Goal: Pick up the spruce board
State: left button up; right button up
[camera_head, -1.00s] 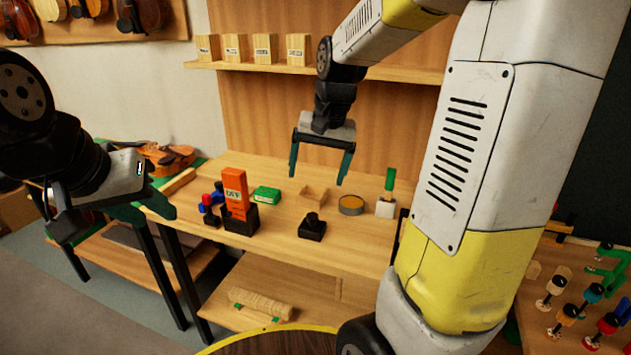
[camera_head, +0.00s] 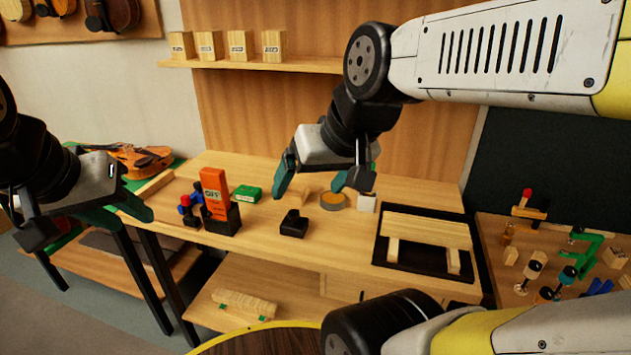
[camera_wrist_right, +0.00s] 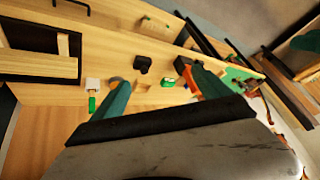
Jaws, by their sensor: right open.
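A pale wooden board (camera_head: 428,229), which looks like the spruce board, lies flat across two light blocks on a black mat (camera_head: 377,250) at the bench's right. The wrist view cuts off part of this mat (camera_wrist_right: 40,37) at its upper left. My right gripper (camera_head: 318,183) is open and empty above the middle of the bench, left of the board and apart from it. In the wrist view its teal fingers (camera_wrist_right: 158,92) stand wide apart with nothing between them. My left gripper (camera_head: 112,212) is at the far left, away from the board; its opening is unclear.
An orange box (camera_head: 214,192), a green box (camera_head: 246,194), a black block (camera_head: 294,224) and a round tin (camera_head: 332,201) stand on the bench. A violin (camera_head: 140,160) lies behind left. A side table with clamps (camera_head: 585,250) is at right.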

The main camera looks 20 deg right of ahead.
aim_at(452, 235)
jog(key=l+z, duration=0.1)
jog(key=z, duration=1.55)
jog(key=i+j+u, duration=0.1)
jog(key=u, duration=0.35)
jog(key=j, duration=0.1)
